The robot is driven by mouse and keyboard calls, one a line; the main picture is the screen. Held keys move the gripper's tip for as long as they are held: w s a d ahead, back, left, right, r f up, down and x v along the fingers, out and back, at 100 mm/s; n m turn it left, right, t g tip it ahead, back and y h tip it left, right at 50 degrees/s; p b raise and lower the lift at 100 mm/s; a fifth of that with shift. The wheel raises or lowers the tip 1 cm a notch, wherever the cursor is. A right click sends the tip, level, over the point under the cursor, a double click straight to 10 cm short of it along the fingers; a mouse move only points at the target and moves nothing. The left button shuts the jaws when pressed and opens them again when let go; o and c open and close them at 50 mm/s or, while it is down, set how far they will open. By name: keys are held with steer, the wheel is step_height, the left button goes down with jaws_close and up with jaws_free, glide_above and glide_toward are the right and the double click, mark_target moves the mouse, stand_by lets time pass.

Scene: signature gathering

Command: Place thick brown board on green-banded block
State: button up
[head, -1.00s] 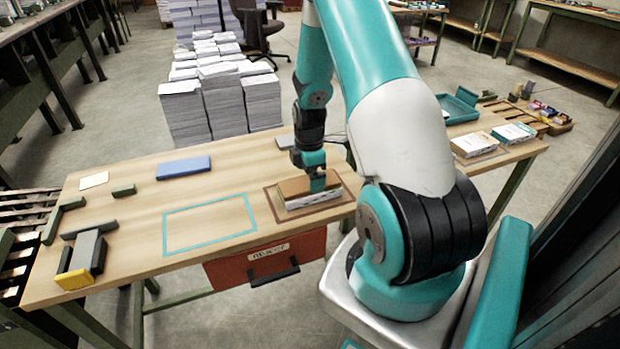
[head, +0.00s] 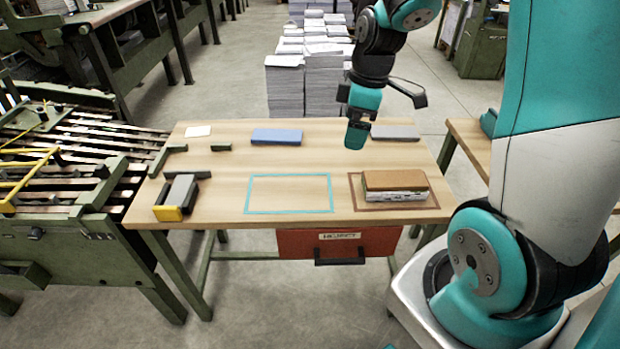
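The thick brown board (head: 394,180) lies flat on top of a pale, white-grey block (head: 397,195), inside the brown outline at the right of the table. The block's side is mostly light; I cannot make out a green band on it. My gripper (head: 355,145) hangs above the table, behind and left of the board and clear of it. Nothing shows below its fingertips. Its fingers are seen edge-on, so their gap does not show.
An empty teal outline (head: 289,211) is left of the board. A blue slab (head: 276,136), a grey slab (head: 396,132) and a cream card (head: 198,131) lie along the back. A yellow-ended grey holder (head: 177,199) stands at left. A red drawer (head: 340,242) hangs below.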

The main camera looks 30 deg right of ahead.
steer(key=s+a+r+m+y, duration=0.1)
steer(key=s+a+r, duration=0.2)
steer(key=a, duration=0.5)
steer(key=s+a+r+y, duration=0.1)
steer(key=s+a+r, duration=0.25)
steer(key=a, duration=0.35)
steer(key=s+a+r+m+g+y, duration=0.1)
steer(key=s+a+r+m, duration=0.1)
steer(key=s+a, duration=0.6)
steer(key=s, duration=0.3)
steer(key=shift+r, duration=0.3)
